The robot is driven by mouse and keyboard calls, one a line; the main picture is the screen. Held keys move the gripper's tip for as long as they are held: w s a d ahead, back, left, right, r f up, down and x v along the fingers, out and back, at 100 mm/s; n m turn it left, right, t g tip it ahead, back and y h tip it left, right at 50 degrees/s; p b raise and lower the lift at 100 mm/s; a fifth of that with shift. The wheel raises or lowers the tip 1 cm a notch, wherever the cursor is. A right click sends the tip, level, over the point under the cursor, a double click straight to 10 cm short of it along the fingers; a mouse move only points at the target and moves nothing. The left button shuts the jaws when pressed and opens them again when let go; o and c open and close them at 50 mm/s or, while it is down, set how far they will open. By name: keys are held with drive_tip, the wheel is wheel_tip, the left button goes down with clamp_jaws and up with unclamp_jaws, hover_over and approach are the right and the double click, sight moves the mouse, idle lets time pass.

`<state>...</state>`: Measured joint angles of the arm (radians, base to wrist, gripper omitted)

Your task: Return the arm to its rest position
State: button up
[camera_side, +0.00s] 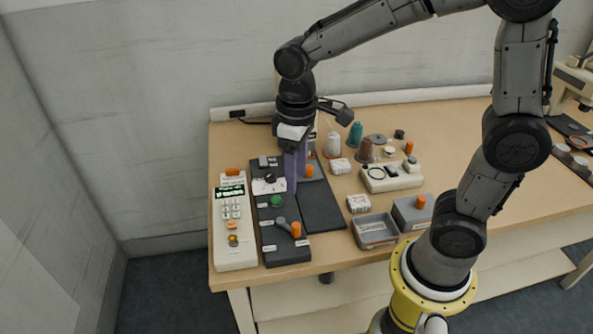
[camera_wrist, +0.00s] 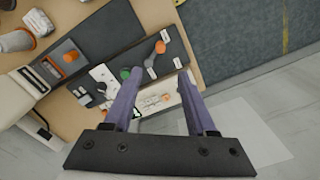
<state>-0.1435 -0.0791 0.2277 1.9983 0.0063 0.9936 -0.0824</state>
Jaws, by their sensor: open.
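My gripper (camera_side: 291,172) points straight down over the dark control panel on the left part of the table in the side view. In the wrist view my gripper (camera_wrist: 156,88) shows two purple fingers spread apart with nothing between them. Beneath the fingers lie the dark panel (camera_side: 267,224) with a green button, a grey lever and an orange knob, and the white keypad unit (camera_side: 236,253). From these views I cannot tell exactly how high the fingertips are above the panel.
A dark flat pad (camera_side: 321,208) lies right of the panel. A grey tray (camera_side: 375,232), a grey box with an orange knob (camera_side: 412,214), a white device (camera_side: 391,178) and several spools (camera_side: 366,151) stand further right. Floor shows beyond the table's left edge.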

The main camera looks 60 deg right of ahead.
drive_tip(key=s+d+r+m+t, duration=0.1)
drive_tip(key=s+d+r+t, duration=0.1)
drive_tip(key=s, duration=0.4)
drive_tip(key=s+d+r+m+t, duration=0.1)
drive_tip(key=s+d+r+t, duration=0.1)
drive_tip(key=s, duration=0.5)
drive_tip(key=shift+s+d+r+m+t, duration=0.2)
drive_tip(key=shift+r+m+t, duration=0.1)
drive_tip(key=shift+r+t, duration=0.7)
drive_tip(key=shift+r, duration=0.2)
idle(1.0)
